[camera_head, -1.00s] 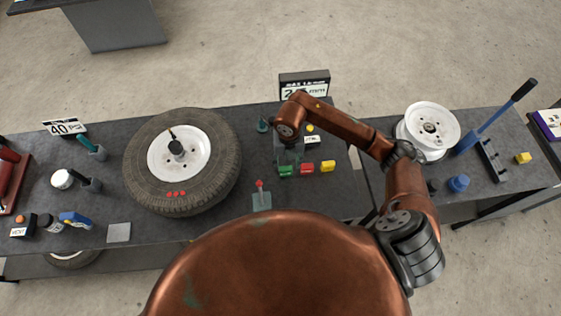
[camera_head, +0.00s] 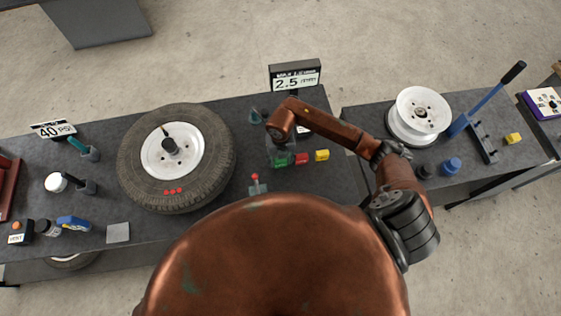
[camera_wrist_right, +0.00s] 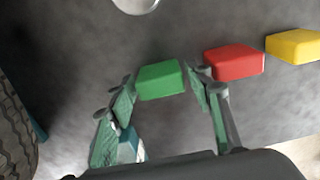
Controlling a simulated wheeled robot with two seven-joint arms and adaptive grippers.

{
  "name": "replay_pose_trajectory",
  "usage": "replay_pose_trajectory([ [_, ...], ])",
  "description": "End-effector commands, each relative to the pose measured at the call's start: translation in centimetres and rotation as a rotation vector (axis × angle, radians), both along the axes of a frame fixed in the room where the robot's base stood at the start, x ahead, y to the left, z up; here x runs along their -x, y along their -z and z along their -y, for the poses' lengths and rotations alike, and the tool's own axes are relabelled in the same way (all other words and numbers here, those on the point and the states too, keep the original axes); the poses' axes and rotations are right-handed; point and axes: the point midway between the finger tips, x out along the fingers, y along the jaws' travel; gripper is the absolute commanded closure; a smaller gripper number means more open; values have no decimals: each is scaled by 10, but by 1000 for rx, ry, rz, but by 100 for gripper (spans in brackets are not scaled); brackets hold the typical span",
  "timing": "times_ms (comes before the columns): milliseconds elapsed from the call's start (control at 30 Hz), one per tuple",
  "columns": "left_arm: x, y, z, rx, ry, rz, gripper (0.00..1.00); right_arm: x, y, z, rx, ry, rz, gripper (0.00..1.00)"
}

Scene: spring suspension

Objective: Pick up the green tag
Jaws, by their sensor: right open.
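The green tag (camera_head: 281,161) is a small green block on the dark table, at the left end of a short row of tags. In the right wrist view the green tag (camera_wrist_right: 160,80) lies just beyond and between the fingertips of my right gripper (camera_wrist_right: 158,92). The right gripper is open and empty, with one finger on each side of the tag's near edge. I cannot tell whether a finger touches it. In the head view the right gripper (camera_head: 280,152) points down over the tag and partly hides it. My left gripper is not in view.
A red tag (camera_head: 301,159) and a yellow tag (camera_head: 322,155) lie right of the green one, the red close to the right finger. A small red-topped lever (camera_head: 257,185) stands nearby. A large tyre (camera_head: 129,178) lies to the left. A white rim (camera_head: 424,110) is on the right table.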

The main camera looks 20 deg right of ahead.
Motion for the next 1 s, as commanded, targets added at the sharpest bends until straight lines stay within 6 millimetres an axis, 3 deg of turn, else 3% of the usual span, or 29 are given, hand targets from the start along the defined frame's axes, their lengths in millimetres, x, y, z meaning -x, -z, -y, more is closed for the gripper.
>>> replay_pose_trajectory([
  [167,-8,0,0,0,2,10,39,0,0,0,0,1,0,58],
  [533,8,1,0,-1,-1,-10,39,0,-1,0,0,1,0,83],
  [800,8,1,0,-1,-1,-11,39,-1,-4,0,0,0,1,84],
  [1000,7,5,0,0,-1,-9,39,-2,-33,1,1,-1,5,84],
])
